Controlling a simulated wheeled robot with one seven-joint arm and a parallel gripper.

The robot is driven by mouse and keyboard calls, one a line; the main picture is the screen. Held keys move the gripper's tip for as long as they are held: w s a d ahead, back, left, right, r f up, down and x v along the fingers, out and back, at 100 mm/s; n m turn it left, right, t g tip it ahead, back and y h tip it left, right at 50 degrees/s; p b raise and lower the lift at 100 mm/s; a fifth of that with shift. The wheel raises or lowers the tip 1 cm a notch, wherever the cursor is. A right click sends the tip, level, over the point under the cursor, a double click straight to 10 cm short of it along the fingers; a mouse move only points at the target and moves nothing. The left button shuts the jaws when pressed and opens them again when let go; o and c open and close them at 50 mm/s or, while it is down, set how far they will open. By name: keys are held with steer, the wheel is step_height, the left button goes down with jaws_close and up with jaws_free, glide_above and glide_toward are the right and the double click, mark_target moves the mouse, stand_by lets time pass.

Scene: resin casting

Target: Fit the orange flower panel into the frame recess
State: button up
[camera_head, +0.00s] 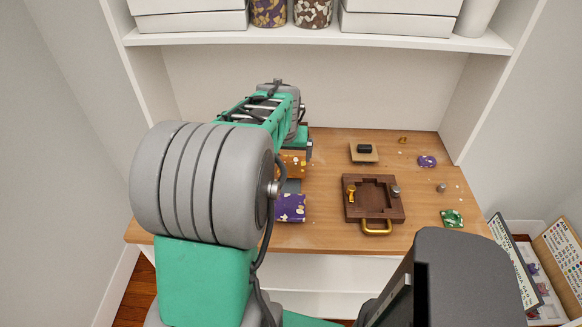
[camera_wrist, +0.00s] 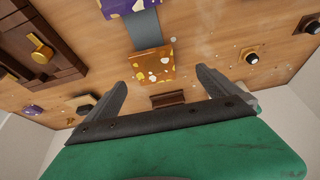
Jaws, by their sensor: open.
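The orange flower panel (camera_head: 293,163) lies on the wooden table, partly hidden behind my arm in the head view. In the wrist view the orange panel (camera_wrist: 153,66) shows pale flower spots. My gripper (camera_wrist: 162,80) is open, with one finger on each side of the panel's near edge in the picture. No contact shows and nothing is held. The dark brown square frame (camera_head: 352,212) lies to the right in the head view, with its recess empty. It has a gold handle in front and small knobs. Part of the frame (camera_wrist: 75,68) shows in the wrist view.
A purple patterned panel (camera_head: 290,208) and a grey strip (camera_wrist: 145,32) lie beside the orange panel. A dark-topped block (camera_head: 364,150), a purple piece (camera_head: 427,161) and a green piece (camera_head: 452,218) lie right. A brown piece (camera_wrist: 168,99) lies between my fingers. A shelf (camera_head: 330,42) overhangs the back.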

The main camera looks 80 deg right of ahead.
mark_target(292, 165)
steer(key=x, duration=0.5)
steer(key=s+d+p+x, duration=0.1)
steer(key=x, duration=0.2)
steer(key=shift+s+r, duration=0.1)
steer(key=shift+a, duration=0.1)
steer(key=c, duration=1.3)
steer(key=shift+c, duration=0.5)
steer(key=shift+r, duration=0.2)
